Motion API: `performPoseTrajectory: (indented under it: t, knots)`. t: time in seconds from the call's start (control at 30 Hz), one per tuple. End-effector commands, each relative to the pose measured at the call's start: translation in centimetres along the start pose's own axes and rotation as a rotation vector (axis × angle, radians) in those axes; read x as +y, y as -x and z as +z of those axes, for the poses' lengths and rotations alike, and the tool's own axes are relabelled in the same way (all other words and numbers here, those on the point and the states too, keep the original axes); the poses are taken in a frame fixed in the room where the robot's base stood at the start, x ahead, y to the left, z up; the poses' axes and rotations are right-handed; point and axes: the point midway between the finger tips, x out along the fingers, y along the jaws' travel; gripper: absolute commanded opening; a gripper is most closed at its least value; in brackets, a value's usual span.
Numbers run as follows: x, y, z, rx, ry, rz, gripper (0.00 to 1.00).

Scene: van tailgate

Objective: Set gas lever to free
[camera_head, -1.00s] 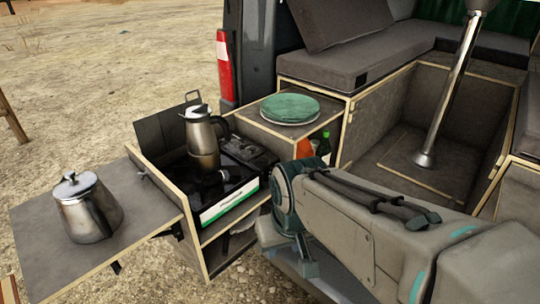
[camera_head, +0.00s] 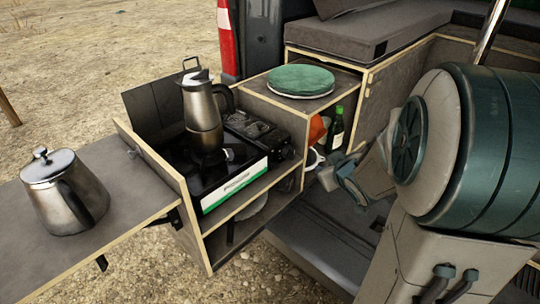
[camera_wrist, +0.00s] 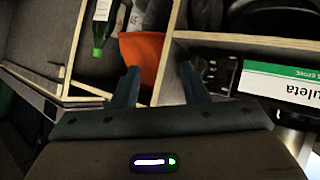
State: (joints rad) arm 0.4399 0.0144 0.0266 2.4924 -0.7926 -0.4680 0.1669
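The camp stove (camera_head: 205,165) is black with a white and green front label and stands in the pull-out kitchen box. Its label and a dark part beside it (camera_wrist: 216,72) show at the right of the wrist view. I cannot make out the gas lever clearly in either view. My gripper (camera_wrist: 159,68) is open, with its two dark fingers apart and nothing visibly held. It is in front of the box's open shelves, left of the stove label in the wrist view. In the head view my arm partly hides my gripper (camera_head: 345,182).
A moka pot (camera_head: 203,112) stands on the stove and a kettle (camera_head: 66,192) on the side shelf. Green plates (camera_head: 301,79) lie on the box top. A green bottle (camera_head: 336,130) and an orange item (camera_head: 316,130) are in the compartment below. Wooden dividers edge the shelves.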

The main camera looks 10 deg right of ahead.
Motion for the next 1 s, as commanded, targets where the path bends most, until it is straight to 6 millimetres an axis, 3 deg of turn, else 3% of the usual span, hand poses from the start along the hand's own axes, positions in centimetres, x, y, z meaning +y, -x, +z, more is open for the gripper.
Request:
performPoseTrajectory:
  t: [0.03, 0.2, 0.53, 0.77, 1.0]
  knots:
    - [-0.3, -1.2, 1.3, 0.044, 0.003, -0.034, 0.4]
    - [-2.2, -2.9, 2.8, 0.247, -0.001, -0.194, 0.4]
    - [-5.0, -0.9, 4.9, 0.573, -0.118, -0.474, 0.4]
    - [-5.6, -0.2, 4.8, 0.644, -0.152, -0.533, 0.4]
    - [-7.3, -2.7, 2.4, 0.646, -0.149, -0.537, 0.4]
